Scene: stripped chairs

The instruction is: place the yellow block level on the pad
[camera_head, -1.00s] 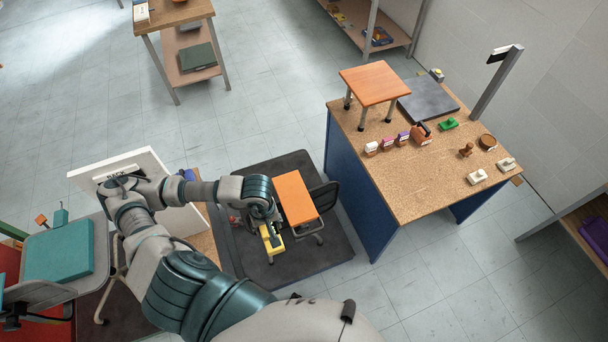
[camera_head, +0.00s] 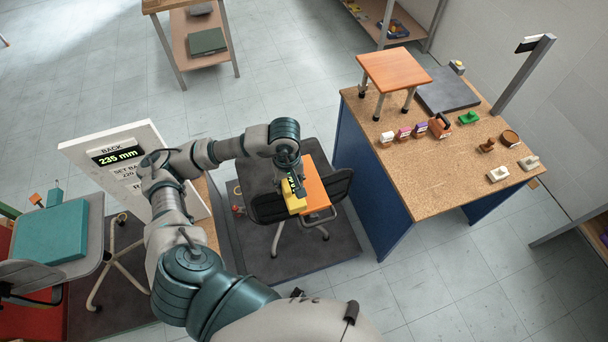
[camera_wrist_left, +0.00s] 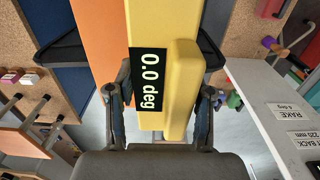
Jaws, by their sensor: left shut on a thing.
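My left gripper (camera_head: 294,188) is shut on the yellow block (camera_head: 293,203), which also shows in the left wrist view (camera_wrist_left: 182,60). The block carries a black display (camera_wrist_left: 151,79) reading 0.0 deg. The orange pad (camera_head: 318,181) is on a chair with black parts on both sides. In the head view the block overlaps the pad's left side. In the left wrist view the pad (camera_wrist_left: 97,30) lies beyond the block, partly hidden by it. I cannot tell whether the block touches the pad. My right gripper is not in view.
A white board (camera_head: 140,165) reading BACK 235 mm stands left of the chair. A cork-topped bench (camera_head: 425,180) with a small stool (camera_head: 397,68) and several small items stands to the right. The chair stands on a dark mat (camera_head: 335,253). A teal-seated chair (camera_head: 50,232) is at the far left.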

